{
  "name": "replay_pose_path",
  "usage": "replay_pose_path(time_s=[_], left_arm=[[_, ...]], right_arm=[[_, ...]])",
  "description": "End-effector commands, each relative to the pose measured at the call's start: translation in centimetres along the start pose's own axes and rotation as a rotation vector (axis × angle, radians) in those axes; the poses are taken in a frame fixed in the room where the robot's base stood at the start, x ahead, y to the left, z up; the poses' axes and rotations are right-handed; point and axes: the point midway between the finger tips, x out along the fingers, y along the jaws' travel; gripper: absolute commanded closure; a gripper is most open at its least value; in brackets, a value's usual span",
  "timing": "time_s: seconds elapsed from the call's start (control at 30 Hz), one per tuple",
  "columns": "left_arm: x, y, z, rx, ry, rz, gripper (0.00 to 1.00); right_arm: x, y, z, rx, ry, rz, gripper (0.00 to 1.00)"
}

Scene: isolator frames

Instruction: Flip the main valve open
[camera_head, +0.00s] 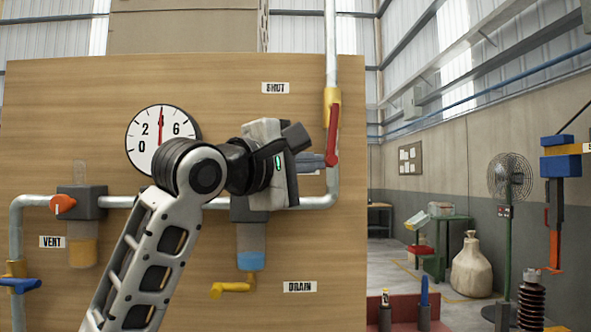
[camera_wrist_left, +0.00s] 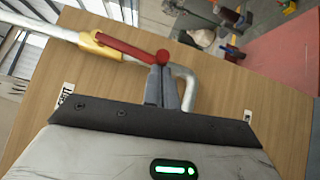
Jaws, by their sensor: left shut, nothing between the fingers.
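The main valve has a brass-yellow body (camera_head: 331,96) on the vertical pipe at the board's right edge. Its red lever (camera_head: 333,138) hangs down, nearly in line with the pipe. In the left wrist view the red lever (camera_wrist_left: 128,47) runs from the yellow body (camera_wrist_left: 101,46) to a rounded end. My left gripper (camera_head: 322,160) is shut and empty, its tips at the lever's lower end, on its left side. In the left wrist view the closed fingers (camera_wrist_left: 161,84) lie right by that end; I cannot tell if they touch. My right gripper is not in view.
The wooden board (camera_head: 80,120) carries a gauge (camera_head: 160,138), an orange vent knob (camera_head: 63,204), a blue handle (camera_head: 20,285) and a yellow drain handle (camera_head: 232,288). A SHUT label (camera_head: 275,88) is left of the pipe. Space right of the lever is free.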

Motion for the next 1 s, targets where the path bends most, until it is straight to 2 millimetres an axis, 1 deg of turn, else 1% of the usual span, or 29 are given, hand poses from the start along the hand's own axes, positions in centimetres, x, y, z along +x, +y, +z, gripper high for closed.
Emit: replay_pose_path(time_s=[0.03,0.1,0.4,0.87,1.0], left_arm=[[0.21,-0.43,0.33,-0.020,-0.005,0.018,1.00],[0.42,-0.55,0.52,-0.042,-0.004,0.040,1.00],[0.90,-0.68,0.96,-0.089,-0.002,0.090,1.00],[0.97,-0.63,1.08,-0.092,-0.004,0.094,1.00],[0.71,-0.69,0.79,-0.094,-0.006,0.094,1.00]], right_arm=[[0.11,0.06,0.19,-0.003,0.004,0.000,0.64],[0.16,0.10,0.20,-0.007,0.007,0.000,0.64],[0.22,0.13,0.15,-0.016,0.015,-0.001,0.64],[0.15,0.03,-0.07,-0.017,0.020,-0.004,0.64],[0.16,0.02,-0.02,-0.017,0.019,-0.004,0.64]])
